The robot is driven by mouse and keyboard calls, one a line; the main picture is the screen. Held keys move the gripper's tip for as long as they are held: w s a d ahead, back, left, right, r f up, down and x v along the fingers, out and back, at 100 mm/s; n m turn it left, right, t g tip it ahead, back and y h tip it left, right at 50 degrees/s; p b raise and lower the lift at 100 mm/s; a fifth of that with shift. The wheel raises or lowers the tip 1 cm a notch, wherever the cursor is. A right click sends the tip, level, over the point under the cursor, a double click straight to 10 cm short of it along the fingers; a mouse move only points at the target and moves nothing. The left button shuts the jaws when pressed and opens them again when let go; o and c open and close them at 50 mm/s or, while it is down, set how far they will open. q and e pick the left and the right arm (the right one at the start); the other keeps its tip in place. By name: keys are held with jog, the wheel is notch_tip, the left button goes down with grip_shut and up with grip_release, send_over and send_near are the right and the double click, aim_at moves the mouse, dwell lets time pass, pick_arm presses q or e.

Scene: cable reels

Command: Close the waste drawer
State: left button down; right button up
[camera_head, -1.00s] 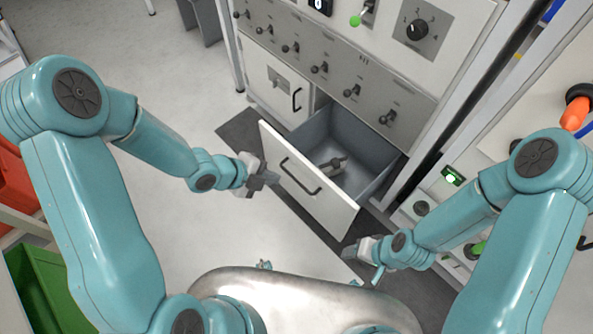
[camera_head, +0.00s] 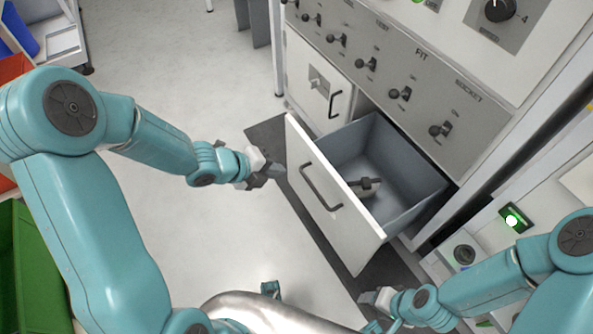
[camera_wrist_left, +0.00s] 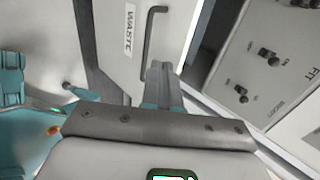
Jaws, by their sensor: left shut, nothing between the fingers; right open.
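The waste drawer (camera_head: 330,200) is pulled well out of the cabinet, its white front facing me with a dark bar handle (camera_head: 320,188). A grey object (camera_head: 366,186) lies inside its grey tray. In the left wrist view a WASTE label (camera_wrist_left: 130,30) sits beside the handle (camera_wrist_left: 150,45). My left gripper (camera_head: 277,171) is shut and empty, just left of the drawer front; its fingers (camera_wrist_left: 161,70) point at the front near the handle. Whether they touch it I cannot tell. My right gripper (camera_head: 366,298) is open and empty, below the drawer's near corner.
The cabinet has a switch panel (camera_head: 400,75) above the drawer and a closed door (camera_head: 318,85) to the left. A side panel with a green light (camera_head: 512,220) stands at right. A green bin (camera_head: 35,270) is at lower left. Floor left of the drawer is clear.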

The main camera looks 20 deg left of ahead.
aim_at(320, 167)
pick_arm(q)
jog(key=b+x, duration=0.1)
jog(key=x, duration=0.2)
jog(key=b+x, duration=0.1)
jog(key=x, duration=0.3)
jog(key=d+r+b+x, duration=0.1)
jog(key=x, duration=0.2)
jog(key=shift+w+d+f, duration=0.15)
jog(key=shift+w, duration=0.4)
jog(key=shift+w+d, duration=0.45)
jog(key=shift+w, duration=0.2)
pick_arm(e)
jog(key=shift+s+a+f, duration=0.1)
jog(key=shift+a+f, duration=0.05)
jog(key=shift+f, duration=1.4)
